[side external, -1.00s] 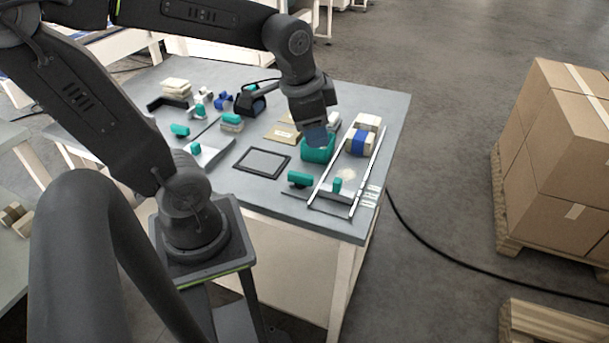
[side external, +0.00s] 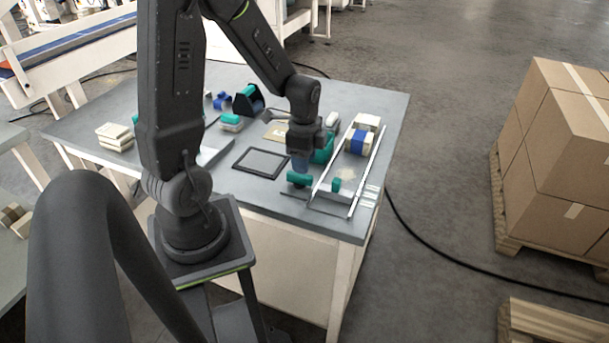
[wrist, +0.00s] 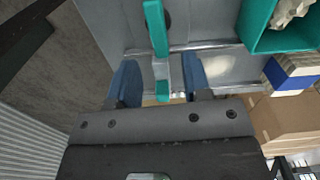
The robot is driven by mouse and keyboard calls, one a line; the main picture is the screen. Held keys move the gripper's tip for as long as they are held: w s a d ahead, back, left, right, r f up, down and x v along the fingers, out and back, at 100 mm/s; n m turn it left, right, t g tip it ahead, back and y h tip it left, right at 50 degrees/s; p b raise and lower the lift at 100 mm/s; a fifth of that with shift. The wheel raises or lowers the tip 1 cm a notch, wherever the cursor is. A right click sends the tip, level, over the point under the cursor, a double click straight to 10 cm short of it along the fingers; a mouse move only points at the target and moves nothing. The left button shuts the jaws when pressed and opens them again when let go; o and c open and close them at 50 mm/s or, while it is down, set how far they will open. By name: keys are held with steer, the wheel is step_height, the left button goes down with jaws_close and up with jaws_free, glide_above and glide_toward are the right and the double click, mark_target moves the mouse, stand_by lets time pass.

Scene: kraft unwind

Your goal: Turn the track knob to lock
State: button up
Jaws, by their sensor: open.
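The track (side external: 317,182) is a pair of pale rails along the right side of the table. A teal bar-shaped handle (side external: 299,179) sits just left of the near part of the track; it also shows in the wrist view (wrist: 155,28). A small teal piece (side external: 337,185) sits between the rails, and it shows in the wrist view (wrist: 161,89) between the fingers. I cannot tell which is the knob. My gripper (side external: 300,164) is above the bar-shaped handle, pointing down. Its blue fingers (wrist: 160,80) are apart and hold nothing.
A teal bin (side external: 322,150) with pale contents stands behind the handle, close to my gripper. A blue-banded block (side external: 357,142) lies at the far end of the track. A black frame (side external: 262,162) lies flat to the left. The table's front edge is near.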

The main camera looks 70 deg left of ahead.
mark_target(300, 179)
steer(key=shift+f, duration=2.75)
steer(key=shift+c, duration=0.3)
jaws_close()
